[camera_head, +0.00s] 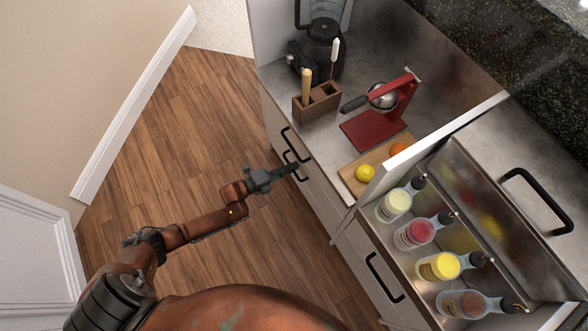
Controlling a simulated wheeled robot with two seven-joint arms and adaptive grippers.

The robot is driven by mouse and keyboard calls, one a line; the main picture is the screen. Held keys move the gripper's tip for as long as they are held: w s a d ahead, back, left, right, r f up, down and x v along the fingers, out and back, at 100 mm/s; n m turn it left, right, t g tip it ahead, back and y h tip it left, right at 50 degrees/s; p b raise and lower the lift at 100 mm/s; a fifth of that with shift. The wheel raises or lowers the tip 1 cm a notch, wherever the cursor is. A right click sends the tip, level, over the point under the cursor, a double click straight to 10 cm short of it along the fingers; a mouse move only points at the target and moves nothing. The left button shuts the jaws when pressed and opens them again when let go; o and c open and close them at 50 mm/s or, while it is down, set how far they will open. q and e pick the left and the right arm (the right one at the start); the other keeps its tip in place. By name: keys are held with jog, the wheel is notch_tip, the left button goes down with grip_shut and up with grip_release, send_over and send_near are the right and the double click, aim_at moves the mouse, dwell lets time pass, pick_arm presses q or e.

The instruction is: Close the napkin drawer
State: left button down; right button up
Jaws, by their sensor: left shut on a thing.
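The white cabinet front below the grey counter has two black bar handles close together, an upper handle (289,142) and a lower handle (303,157). No label shows which drawer is the napkin drawer. The white drawer front (318,190) looks about flush with the cabinet, with no clear gap; from above I cannot tell whether it is slightly open. My left gripper (291,168) reaches in from the left, with its fingertips at the lower handle and shut on it. The fingers hide part of that handle. My right gripper is not in view.
A steel bottle well (462,222) holds several bottles at right. The wooden floor (190,120) left of the cabinet is clear.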

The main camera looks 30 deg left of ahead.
pick_arm(q)
jog(key=c, duration=2.3)
grip_release()
jog(key=shift+w+d, duration=0.1)
jog(key=shift+w, duration=0.05)
jog(key=shift+c, duration=0.2)
jog(key=v, duration=1.2)
